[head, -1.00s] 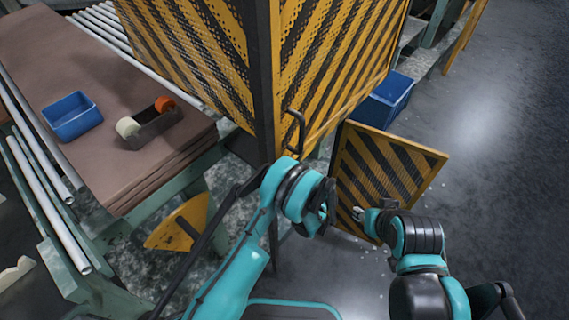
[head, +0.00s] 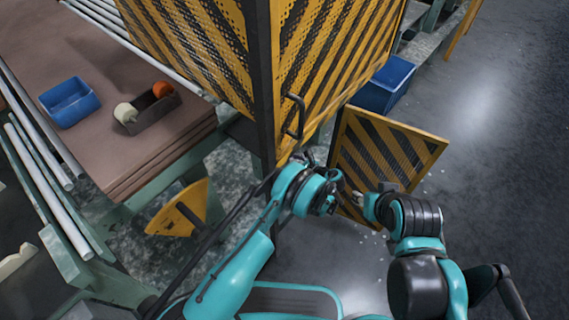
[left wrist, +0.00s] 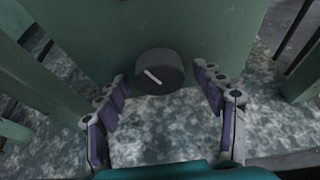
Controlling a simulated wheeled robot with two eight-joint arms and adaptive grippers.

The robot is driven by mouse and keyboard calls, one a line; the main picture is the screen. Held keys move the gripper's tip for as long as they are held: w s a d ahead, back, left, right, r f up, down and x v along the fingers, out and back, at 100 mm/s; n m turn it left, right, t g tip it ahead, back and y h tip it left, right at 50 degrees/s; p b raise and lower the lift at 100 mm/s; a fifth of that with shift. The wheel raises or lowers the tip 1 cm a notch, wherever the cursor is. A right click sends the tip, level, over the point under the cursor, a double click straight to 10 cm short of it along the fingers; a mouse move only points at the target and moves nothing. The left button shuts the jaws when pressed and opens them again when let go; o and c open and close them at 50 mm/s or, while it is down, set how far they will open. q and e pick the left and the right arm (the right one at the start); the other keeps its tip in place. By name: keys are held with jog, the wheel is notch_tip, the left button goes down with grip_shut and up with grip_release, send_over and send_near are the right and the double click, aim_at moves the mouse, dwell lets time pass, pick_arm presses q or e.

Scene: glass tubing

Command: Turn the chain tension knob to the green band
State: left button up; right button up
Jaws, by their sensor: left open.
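The chain tension knob (left wrist: 160,72) shows in the left wrist view as a round dark knob with a white pointer line, on a green machine panel (left wrist: 105,45). The pointer slants from upper left to lower right. I see no green band around it. My left gripper (left wrist: 163,88) is open, its two fingers spread to either side of the knob and apart from it. In the head view my left gripper (head: 325,195) is mostly hidden by its own wrist, and the knob is hidden. My right gripper (head: 355,197) is small and partly hidden; its finger state is unclear.
A yellow-black striped guard cage (head: 330,60) with a dark handle stands ahead. A striped panel (head: 385,150) leans near the right arm, with a blue bin (head: 388,85) behind it. A brown-topped bench (head: 110,75) holds a blue tray (head: 70,101) and a tape dispenser (head: 147,112).

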pick_arm(q)
jog(key=shift+w+a, duration=0.1)
jog(key=shift+a, duration=0.05)
jog(key=c, duration=1.2)
jog(key=shift+o, duration=0.2)
jog(key=shift+f+n, duration=0.1)
jog(key=shift+n, duration=0.2)
jog(key=shift+n+t+h, duration=0.7)
jog(key=shift+n+t, duration=0.8)
jog(key=shift+n, duration=0.6)
